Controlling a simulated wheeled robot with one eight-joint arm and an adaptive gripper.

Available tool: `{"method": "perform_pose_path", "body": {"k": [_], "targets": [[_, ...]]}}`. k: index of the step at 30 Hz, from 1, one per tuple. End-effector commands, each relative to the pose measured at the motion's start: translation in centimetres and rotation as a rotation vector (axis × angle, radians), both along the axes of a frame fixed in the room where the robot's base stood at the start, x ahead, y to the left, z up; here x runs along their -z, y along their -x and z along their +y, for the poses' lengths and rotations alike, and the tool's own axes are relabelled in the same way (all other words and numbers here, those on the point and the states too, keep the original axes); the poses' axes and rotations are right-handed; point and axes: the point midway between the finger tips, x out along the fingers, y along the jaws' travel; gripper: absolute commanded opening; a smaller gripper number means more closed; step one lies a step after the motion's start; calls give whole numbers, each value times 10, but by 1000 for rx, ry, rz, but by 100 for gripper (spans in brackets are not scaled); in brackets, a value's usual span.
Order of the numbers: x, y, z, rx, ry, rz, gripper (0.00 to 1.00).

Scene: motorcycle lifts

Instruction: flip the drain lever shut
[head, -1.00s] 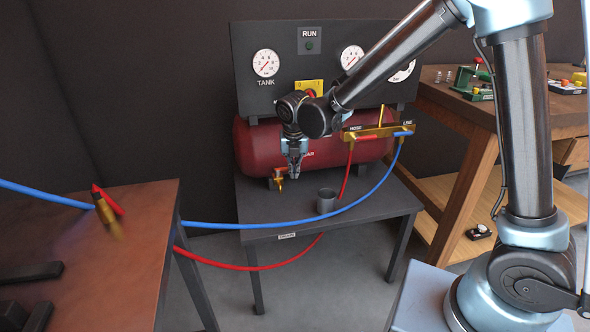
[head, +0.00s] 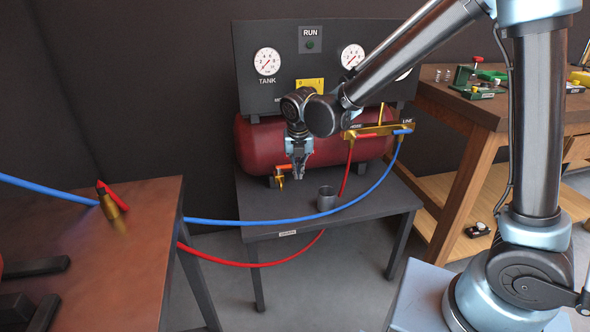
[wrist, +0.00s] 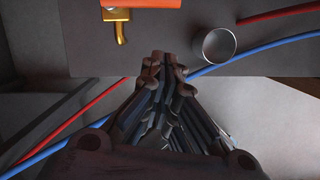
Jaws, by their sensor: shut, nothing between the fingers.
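The drain valve is a small brass cock (head: 279,181) low at the front left of the red tank (head: 256,150). Its orange-red lever (head: 284,167) reaches sideways to the right from the valve. In the wrist view the orange lever (wrist: 160,3) crosses the top edge, with the brass spout (wrist: 121,28) below its left part. My gripper (head: 299,177) is shut and empty, just right of the lever in the head view. In the wrist view its closed fingertips (wrist: 165,62) are below the lever, with a gap in the picture. Contact cannot be told from the head view.
A grey cup (head: 326,199) stands on the dark stand (head: 270,222), right of my gripper. Red (head: 270,264) and blue hoses (head: 262,225) hang across the front. A brown bench (head: 150,225) is at left, a wooden workbench (head: 470,150) at right.

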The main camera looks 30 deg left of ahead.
Motion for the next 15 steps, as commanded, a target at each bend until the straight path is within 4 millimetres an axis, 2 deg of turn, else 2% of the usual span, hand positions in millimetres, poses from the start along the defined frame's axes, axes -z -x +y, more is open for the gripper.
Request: {"method": "perform_pose_path", "body": {"k": [9,15], "targets": [[-53,10,-6,-3,1,0,0],[-78,14,-11,-1,0,0,0]]}}
